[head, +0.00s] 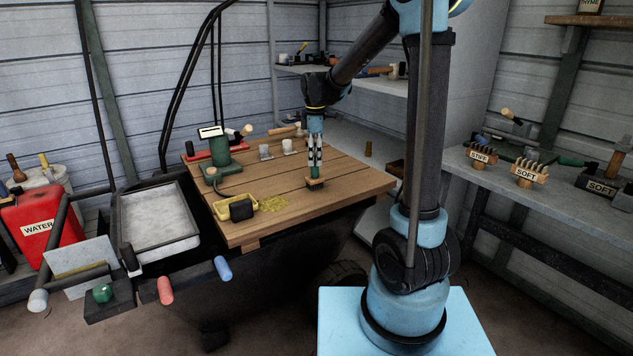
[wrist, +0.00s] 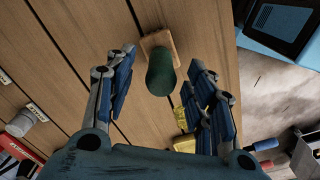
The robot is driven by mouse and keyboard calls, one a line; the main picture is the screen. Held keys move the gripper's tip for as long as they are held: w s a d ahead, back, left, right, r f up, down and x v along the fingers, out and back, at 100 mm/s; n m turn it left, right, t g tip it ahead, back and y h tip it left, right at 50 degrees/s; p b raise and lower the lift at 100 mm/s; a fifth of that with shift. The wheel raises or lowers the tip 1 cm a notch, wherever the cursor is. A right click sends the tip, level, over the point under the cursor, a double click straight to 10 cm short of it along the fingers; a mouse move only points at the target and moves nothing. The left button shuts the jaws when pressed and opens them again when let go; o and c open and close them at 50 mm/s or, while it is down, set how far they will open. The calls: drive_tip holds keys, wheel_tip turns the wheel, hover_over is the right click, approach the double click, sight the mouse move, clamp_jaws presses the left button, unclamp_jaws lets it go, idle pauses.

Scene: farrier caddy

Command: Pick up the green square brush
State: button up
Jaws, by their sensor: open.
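The green square brush (head: 315,183) stands upright on the wooden table top (head: 280,212), bristles down, with its green handle pointing up. In the wrist view the brush shows its rounded green handle (wrist: 161,73) and part of its square wooden base (wrist: 155,40). My gripper (head: 315,160) points down right over the brush. In the wrist view my gripper (wrist: 160,75) is open, one finger on each side of the handle, with a visible gap on both sides. How deep the fingers reach along the handle is hard to tell.
A yellow tray (head: 228,213) with a dark block stands to the left on the table, beside scattered yellow bits. A green device (head: 218,148) and two small metal cups stand at the back. A grey pan (head: 155,218) lies left. The table around the brush is clear.

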sight(315, 169)
drive_tip(key=shift+a+f, duration=0.15)
drive_tip(key=shift+f, duration=2.6)
clamp_jaws()
